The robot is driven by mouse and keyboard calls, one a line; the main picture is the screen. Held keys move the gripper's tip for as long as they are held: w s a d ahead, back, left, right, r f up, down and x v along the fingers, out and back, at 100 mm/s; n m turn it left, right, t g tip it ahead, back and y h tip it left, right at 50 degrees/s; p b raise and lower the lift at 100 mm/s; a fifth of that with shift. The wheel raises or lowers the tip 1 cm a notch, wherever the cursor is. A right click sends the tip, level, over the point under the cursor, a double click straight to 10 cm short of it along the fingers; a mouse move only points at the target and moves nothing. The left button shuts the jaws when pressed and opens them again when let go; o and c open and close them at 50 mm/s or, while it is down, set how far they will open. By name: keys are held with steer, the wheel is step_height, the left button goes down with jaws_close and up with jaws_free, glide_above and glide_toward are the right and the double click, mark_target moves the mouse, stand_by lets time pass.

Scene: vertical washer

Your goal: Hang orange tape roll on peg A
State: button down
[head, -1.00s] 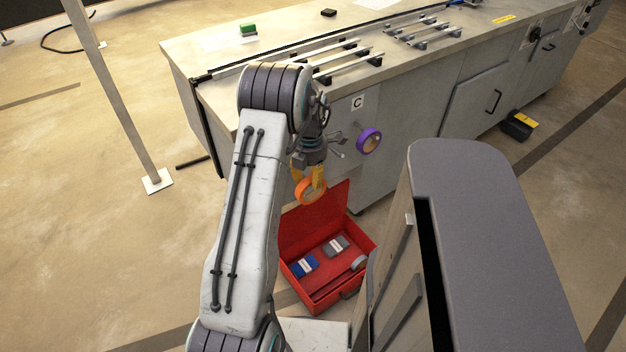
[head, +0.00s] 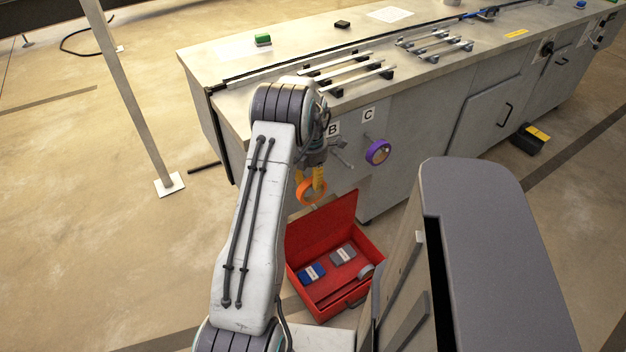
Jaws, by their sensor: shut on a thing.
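The orange tape roll (head: 312,193) hangs from my gripper (head: 312,179), whose yellow fingers are shut on it. It is in the air in front of the machine's side panel, above the open red toolbox. Labels B (head: 333,129) and C (head: 368,114) show on the panel. A metal peg (head: 342,156) below label B looks bare. A purple tape roll (head: 378,152) hangs on the peg below label C. Label A and peg A are not visible; my arm covers the panel to the left of B.
The open red toolbox (head: 322,226) stands on the floor below my gripper, with a blue and a grey box inside. A white post (head: 128,100) stands at the left. A black and yellow pedal (head: 531,139) lies by the machine (head: 425,130) at the right.

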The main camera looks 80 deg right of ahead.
steer(key=c, duration=2)
jaws_free()
steer(key=shift+w+d+r, duration=0.15)
steer(key=shift+w+d, duration=0.25)
steer(key=shift+d, duration=0.05)
steer(key=shift+o, duration=0.4)
steer(key=shift+w+d, duration=0.1)
steer(key=shift+d, duration=0.05)
steer(key=o, duration=0.7)
steer(key=shift+w+d+f+b, duration=0.2)
steer(key=shift+w+f+b, duration=0.25)
steer(key=shift+f, duration=0.25)
steer(key=shift+c, duration=0.2)
steer(key=shift+o, duration=0.4)
steer(key=o, duration=1)
steer(key=shift+w+d+f, duration=0.15)
steer(key=shift+d, duration=0.05)
steer(key=shift+o, duration=0.9)
